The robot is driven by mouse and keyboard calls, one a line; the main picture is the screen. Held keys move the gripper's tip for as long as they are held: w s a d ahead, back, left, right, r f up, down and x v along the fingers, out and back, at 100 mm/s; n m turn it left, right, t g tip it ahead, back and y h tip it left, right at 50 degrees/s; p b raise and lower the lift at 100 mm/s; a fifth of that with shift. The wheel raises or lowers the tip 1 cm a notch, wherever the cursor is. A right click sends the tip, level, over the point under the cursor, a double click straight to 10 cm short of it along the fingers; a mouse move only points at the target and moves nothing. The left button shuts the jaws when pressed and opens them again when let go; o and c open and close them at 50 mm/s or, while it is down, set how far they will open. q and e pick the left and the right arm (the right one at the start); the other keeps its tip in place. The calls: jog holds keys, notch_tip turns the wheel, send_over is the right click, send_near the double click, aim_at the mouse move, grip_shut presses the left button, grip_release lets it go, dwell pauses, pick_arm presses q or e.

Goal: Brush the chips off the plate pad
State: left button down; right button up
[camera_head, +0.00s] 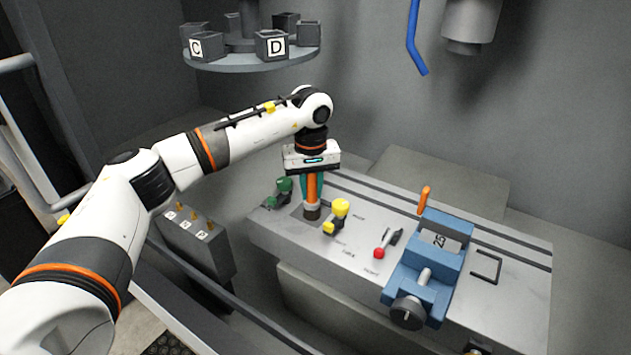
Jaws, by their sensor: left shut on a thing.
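My left gripper (312,178) reaches down over the left end of the grey machine table. It is shut on a brush with an orange handle (312,188), held upright. The brush's dark head (311,212) points down at a darker grey patch on the table, which looks like the plate pad (297,213). The head looks to be at or just above the pad; I cannot tell if they touch. The brush and gripper hide part of the pad. I cannot make out any chips at this size. My right gripper is out of view.
Close around the brush stand a green clamp (284,186) and a yellow-topped clamp (338,211). A red-knobbed lever (380,252) and a blue vise (427,262) stand further right. A carousel of lettered boxes (250,54) hangs above. A blue hose (415,40) hangs top right.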

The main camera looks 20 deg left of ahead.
pick_arm(q)
jog(key=shift+s+a, duration=0.25)
jog(key=shift+s, duration=0.75)
jog(key=shift+s+a, duration=0.2)
jog(key=shift+s, duration=0.75)
jog(key=shift+w+r+p, duration=0.15)
jog(key=shift+r+p, duration=0.25)
jog(key=shift+r, duration=0.15)
jog(key=shift+r+p, duration=1.35)
jog(key=shift+r, duration=1.15)
notch_tip(320, 180, up, 3)
jog(key=shift+p, duration=0.85)
